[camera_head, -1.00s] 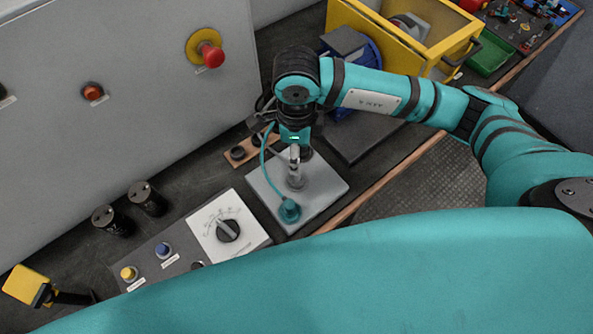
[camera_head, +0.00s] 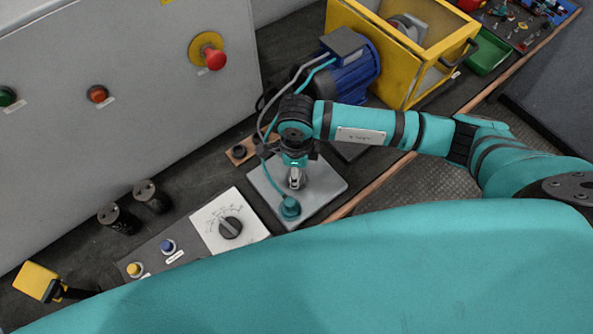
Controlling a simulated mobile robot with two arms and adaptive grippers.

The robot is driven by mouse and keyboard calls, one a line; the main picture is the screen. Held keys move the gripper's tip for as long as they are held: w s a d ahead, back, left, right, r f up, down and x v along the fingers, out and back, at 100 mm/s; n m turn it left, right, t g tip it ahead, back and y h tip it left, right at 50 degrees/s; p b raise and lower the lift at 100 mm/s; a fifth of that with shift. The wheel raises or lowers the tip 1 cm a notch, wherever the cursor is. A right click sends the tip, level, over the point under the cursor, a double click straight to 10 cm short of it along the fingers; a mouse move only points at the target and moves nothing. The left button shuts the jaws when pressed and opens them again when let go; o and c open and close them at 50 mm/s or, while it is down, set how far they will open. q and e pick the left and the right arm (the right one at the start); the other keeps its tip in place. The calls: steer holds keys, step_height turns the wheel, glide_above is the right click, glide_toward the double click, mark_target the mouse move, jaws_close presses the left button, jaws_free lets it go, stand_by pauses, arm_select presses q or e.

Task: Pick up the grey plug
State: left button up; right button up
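My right gripper (camera_head: 295,181) points down over the light grey plate (camera_head: 325,192), close to its surface. Its fingers are small in the picture, and whether they are open or shut is unclear. I cannot make out the grey plug; a grey cable (camera_head: 272,122) runs from the blue motor down behind my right wrist, and its end is hidden there. A teal plug (camera_head: 290,208) stands on the plate's front-left part, just beside the gripper, with a teal cable rising from it. My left gripper is not in view.
The blue motor (camera_head: 345,70) and a yellow frame box (camera_head: 392,50) stand behind my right arm. A grey cabinet (camera_head: 130,90) fills the left. Two black cylinders (camera_head: 148,195) and a dial panel (camera_head: 232,222) are left of the plate. A green tray (camera_head: 488,52) is back right.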

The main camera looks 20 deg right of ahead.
jaws_close()
